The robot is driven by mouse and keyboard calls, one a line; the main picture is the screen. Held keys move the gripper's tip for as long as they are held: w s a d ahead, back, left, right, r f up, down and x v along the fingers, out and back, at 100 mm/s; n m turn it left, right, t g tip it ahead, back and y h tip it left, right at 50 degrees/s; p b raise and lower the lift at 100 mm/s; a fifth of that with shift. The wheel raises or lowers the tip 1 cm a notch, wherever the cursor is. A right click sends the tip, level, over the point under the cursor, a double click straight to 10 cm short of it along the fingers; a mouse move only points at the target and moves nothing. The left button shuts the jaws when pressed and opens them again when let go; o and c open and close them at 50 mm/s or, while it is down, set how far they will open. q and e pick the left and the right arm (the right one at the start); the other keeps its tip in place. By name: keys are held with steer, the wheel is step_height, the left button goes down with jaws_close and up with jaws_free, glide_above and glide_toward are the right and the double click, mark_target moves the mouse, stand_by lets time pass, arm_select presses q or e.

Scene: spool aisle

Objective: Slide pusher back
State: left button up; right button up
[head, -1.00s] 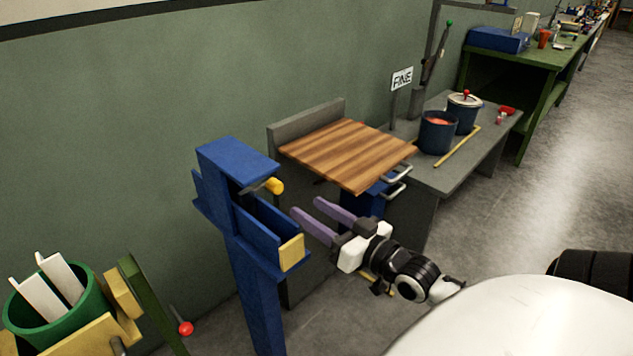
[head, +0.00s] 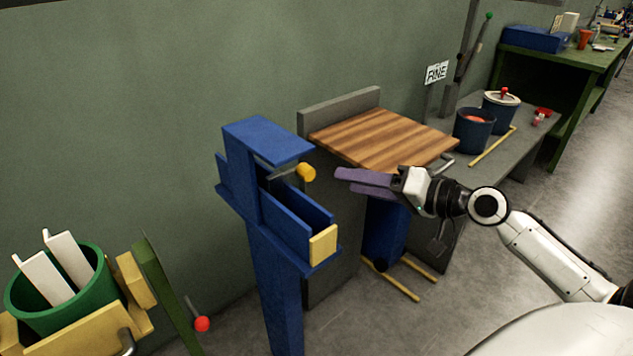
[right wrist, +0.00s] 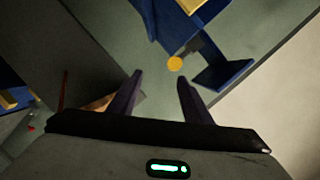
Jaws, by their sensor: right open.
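The pusher, with a round yellow knob (head: 306,172) on a grey rod, sits under the top plate of the blue stand (head: 262,140). Below it is a blue trough (head: 288,222) with a pale yellow block (head: 323,243) at its near end. My right gripper (head: 345,180) is open and empty, just right of the knob at about its height in the head view, apart from it. In the right wrist view the knob (right wrist: 174,64) shows beyond the fingertips (right wrist: 160,78), nearer the right finger. My left gripper is not in view.
A wooden-topped bench (head: 385,138) stands behind my right gripper, with a grey table (head: 510,160) holding blue pots (head: 474,130) beyond. A green bucket (head: 60,285) stands at lower left, near a red-knobbed lever (head: 201,324). The floor at right is clear.

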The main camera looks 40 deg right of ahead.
mark_target(312, 174)
steer(key=shift+y, duration=0.9)
steer(key=x, duration=0.3)
steer(key=a+r+x, duration=0.1)
steer(key=x, duration=0.6)
steer(key=shift+s+a+r, duration=0.15)
steer(key=shift+a, duration=0.15)
steer(key=shift+c, duration=0.3)
steer(key=c, duration=1.1)
steer(key=shift+d, duration=0.1)
